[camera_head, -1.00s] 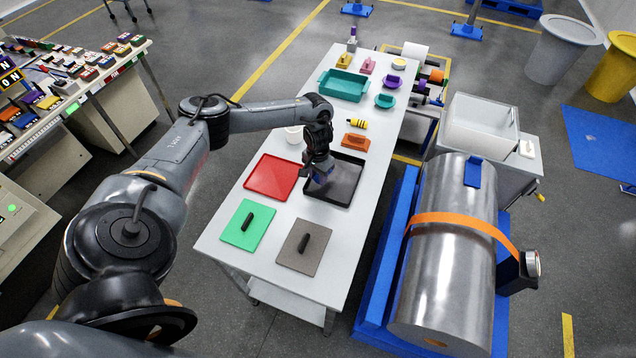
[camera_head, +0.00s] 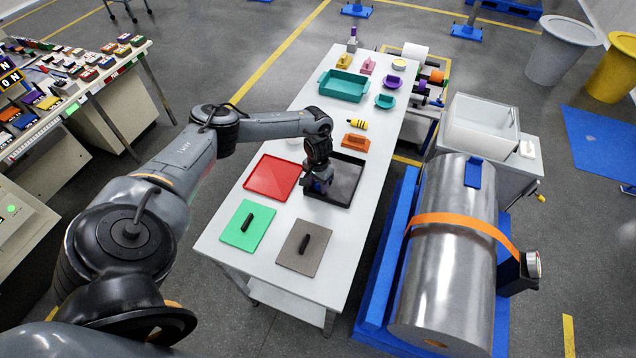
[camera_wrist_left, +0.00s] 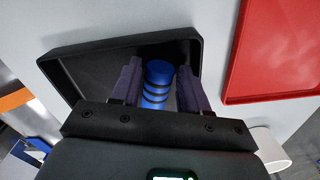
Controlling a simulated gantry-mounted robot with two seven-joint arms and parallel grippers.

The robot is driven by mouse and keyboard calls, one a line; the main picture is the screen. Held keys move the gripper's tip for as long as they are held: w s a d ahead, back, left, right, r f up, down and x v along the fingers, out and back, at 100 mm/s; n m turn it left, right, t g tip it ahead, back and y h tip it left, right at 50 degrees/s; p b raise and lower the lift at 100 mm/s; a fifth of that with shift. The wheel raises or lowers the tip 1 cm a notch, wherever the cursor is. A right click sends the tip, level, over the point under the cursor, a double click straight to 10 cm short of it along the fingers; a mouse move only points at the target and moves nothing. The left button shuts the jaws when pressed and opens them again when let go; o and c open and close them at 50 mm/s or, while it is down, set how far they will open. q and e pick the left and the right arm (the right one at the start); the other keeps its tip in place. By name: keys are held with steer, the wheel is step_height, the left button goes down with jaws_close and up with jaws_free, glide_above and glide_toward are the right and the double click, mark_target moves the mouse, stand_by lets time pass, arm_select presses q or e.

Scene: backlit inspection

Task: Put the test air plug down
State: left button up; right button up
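The test air plug (camera_wrist_left: 157,75) is a blue cylinder with dark rings, seen in the left wrist view between the two fingers of my left gripper (camera_wrist_left: 158,85). The fingers lie close along both its sides, and its lower part is hidden by the gripper body. In the head view my left gripper (camera_head: 319,187) points down at the left part of the black tray (camera_head: 349,178); the plug cannot be made out there. Whether the plug touches the tray floor I cannot tell. The black tray also shows in the left wrist view (camera_wrist_left: 95,52). My right gripper is out of view.
A red tray (camera_head: 271,177) lies just left of the black one. In front are a green plate (camera_head: 240,225) and a grey-brown plate (camera_head: 292,252) with dark handles. A yellow-black striped plug (camera_head: 357,124) and an orange block (camera_head: 355,142) lie behind.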

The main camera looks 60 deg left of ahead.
arm_select(q)
steer(key=shift+r, duration=0.1)
